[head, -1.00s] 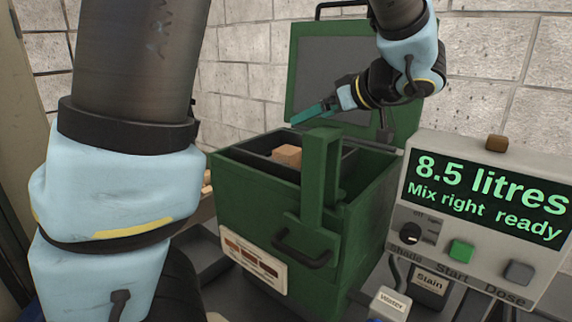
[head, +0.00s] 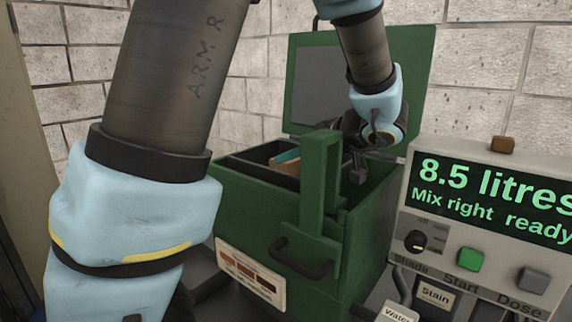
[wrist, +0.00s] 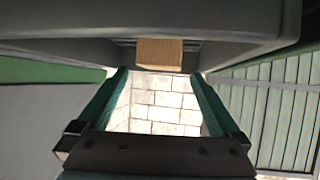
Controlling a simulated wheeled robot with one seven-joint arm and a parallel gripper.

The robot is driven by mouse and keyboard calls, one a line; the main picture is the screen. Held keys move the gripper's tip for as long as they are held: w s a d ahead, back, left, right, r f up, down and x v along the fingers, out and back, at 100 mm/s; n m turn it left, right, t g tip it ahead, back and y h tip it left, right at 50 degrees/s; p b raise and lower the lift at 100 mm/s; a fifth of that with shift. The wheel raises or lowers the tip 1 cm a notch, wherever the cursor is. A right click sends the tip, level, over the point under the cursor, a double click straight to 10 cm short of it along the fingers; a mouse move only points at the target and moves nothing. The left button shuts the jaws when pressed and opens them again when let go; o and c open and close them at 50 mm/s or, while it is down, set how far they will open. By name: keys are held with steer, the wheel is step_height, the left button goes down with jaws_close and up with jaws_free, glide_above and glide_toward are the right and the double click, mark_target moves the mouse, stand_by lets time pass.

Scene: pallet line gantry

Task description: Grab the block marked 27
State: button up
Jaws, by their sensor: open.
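A light brown wooden block (head: 286,168) sits in the black tray (head: 245,170) inside the open green box (head: 250,218). No number is readable on it. In the wrist view, the block (wrist: 160,52) shows at the top, just beyond and between the fingertips. My gripper (wrist: 160,75) is open, with its two teal fingers apart and nothing between them but a view of the wall. In the head view, a teal finger (head: 288,156) is low at the tray, beside the block. The box's green upright partly hides my gripper.
The box's raised lid (head: 412,75) stands behind my wrist. A green upright (head: 320,190) rises at the box's front. A grey control panel (head: 480,215) reading "8.5 litres, Mix right ready" stands at the right. A block wall (head: 490,70) is behind.

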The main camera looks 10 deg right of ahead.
steer(key=shift+p+x, duration=0.35)
steer(key=shift+x, duration=1.1)
steer(key=shift+s, duration=0.1)
steer(key=shift+c, duration=0.2)
steer(key=c, duration=1.5)
steer(key=shift+r, duration=0.15)
